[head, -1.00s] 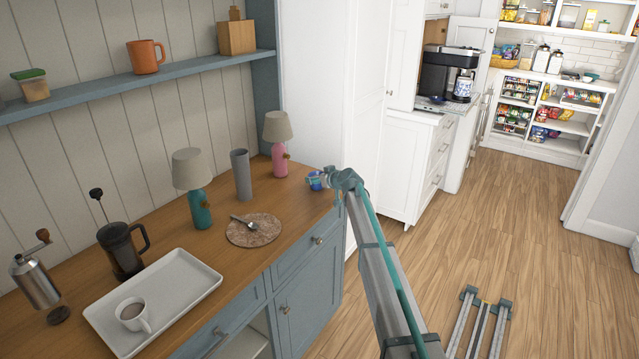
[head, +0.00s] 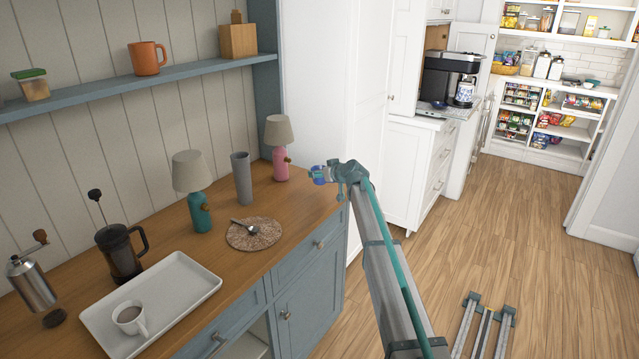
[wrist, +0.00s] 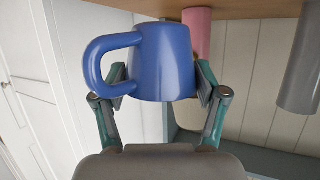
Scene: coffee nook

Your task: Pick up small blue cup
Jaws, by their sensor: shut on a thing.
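The small blue cup (wrist: 165,62) fills the upper middle of the wrist view, with its round handle to the left. My gripper (wrist: 160,84) has one finger on each side of the cup and is shut on it. In the head view the blue cup (head: 318,175) is small and partly hidden by my gripper (head: 327,174), at the far right end of the wooden counter. The cup appears raised a little above the counter top.
A pink lamp (head: 280,162), a grey cylinder (head: 242,178) and a teal lamp (head: 199,212) stand left of my gripper on the counter (head: 292,210). A round mat (head: 238,240) with a utensil lies nearer. A white cabinet (head: 405,165) stands to the right.

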